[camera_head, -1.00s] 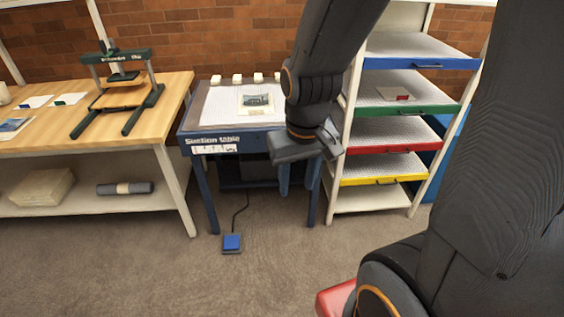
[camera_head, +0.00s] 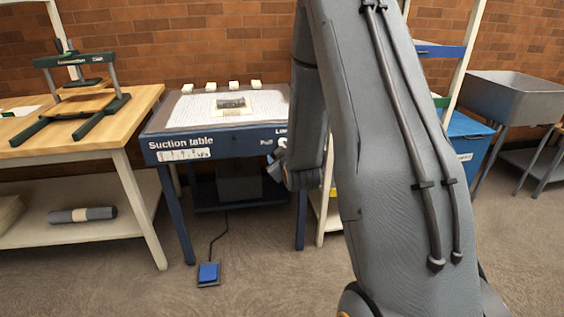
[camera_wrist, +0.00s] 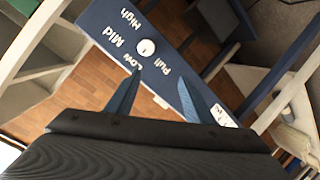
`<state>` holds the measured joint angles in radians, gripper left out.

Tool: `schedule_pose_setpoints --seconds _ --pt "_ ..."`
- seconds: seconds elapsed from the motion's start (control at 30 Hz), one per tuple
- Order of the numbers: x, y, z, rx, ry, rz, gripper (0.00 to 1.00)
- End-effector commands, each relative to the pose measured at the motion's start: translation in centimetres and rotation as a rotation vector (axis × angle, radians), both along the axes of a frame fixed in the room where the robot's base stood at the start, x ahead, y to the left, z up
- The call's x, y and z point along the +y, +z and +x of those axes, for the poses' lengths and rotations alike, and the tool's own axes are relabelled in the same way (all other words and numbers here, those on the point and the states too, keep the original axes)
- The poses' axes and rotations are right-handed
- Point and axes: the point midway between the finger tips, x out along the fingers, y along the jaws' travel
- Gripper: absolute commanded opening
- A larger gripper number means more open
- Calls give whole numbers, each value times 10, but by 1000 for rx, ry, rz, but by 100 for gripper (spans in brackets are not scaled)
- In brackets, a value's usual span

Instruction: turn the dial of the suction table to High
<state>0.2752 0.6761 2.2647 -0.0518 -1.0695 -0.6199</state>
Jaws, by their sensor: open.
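The blue suction table (camera_head: 165,152) stands ahead in the head view, with its name on the front panel. In the wrist view its panel (camera_wrist: 108,17) carries a small round white dial (camera_wrist: 146,47). Low, Mid and High are printed along one side of the dial, and a word like Pull or Full on the other. I cannot tell which mark the dial points to. My gripper (camera_wrist: 160,76) is open and empty, its two blue fingers pointing towards the panel, apart from the dial.
A blue foot pedal (camera_head: 208,272) is on the floor below. A wooden bench (camera_head: 60,140) stands left. A shelf rack (camera_head: 452,52), blue bin (camera_head: 468,140) and grey sink (camera_head: 510,98) are right.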

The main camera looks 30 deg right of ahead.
Motion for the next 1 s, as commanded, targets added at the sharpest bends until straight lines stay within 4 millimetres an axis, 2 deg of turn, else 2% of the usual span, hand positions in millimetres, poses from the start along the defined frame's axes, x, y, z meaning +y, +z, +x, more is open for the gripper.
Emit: schedule_pose_setpoints --seconds 0.03,0.2,0.47,0.8,1.0 --pt "-12 -23 9 -44 -6 -40 48" --pt "-36 -40 21 -179 -18 -159 48" --pt "-49 -44 28 -254 -29 -226 48" --pt "-62 -42 75 -255 -28 -226 48" --pt "-67 -43 93 -252 -28 -224 48"
